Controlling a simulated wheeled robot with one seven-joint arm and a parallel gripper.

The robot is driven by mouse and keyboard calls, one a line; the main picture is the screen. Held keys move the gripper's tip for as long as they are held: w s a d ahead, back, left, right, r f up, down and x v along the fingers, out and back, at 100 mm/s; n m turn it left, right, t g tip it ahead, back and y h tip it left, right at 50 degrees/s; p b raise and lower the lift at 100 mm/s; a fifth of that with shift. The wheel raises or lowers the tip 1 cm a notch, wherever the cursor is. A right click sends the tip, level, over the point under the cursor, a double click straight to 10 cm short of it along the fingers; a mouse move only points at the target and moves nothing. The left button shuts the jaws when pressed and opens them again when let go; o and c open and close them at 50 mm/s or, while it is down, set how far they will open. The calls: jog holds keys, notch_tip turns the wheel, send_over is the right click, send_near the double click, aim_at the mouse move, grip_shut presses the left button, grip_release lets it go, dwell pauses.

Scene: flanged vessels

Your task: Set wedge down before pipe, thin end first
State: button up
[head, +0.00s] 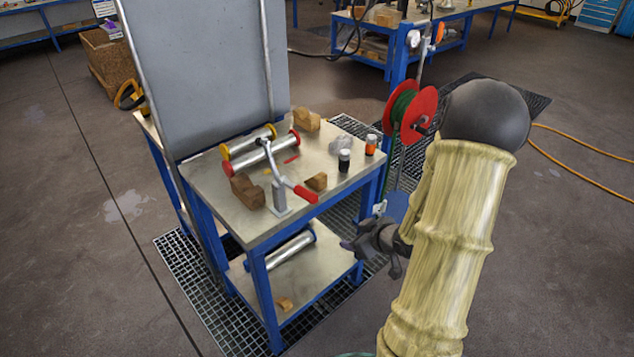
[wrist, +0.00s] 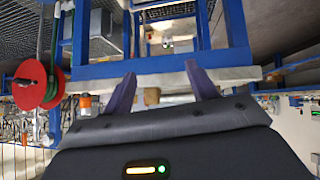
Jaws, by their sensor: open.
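A small wooden wedge (head: 316,181) lies on the metal tabletop near its front right edge. A silver pipe with red end rings (head: 260,154) lies farther back on the same top, beside a yellow-ringed pipe (head: 248,141). On the lower shelf lie another silver pipe (head: 283,249) with dark ends and a small wooden piece (head: 285,303). Which wedge and pipe are meant I cannot tell. My gripper (head: 348,244) is beside the table's right side, below top level, open and empty. In the wrist view its fingers (wrist: 160,84) are apart, with a wooden piece (wrist: 152,96) showing beyond them.
A red-handled crank (head: 291,188) stands on the tabletop (head: 225,204), near a notched wooden block (head: 248,191), another block (head: 307,120) and two small bottles (head: 344,160). A red reel (head: 411,108) stands at the right corner. A tall grey panel (head: 208,70) rises behind.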

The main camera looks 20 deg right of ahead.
jog(key=s+a+r+m+g+h, duration=0.1)
jog(key=s+a+r+m+g, duration=0.1)
jog(key=a, duration=0.6)
jog(key=s+a+r+m+g, duration=0.2)
jog(key=s+a+r+g, duration=0.2)
jog(key=s+a+r, duration=0.3)
jog(key=shift+s+a+g+h, duration=0.35)
jog(key=shift+s+a, duration=0.25)
jog(key=shift+a, duration=0.3)
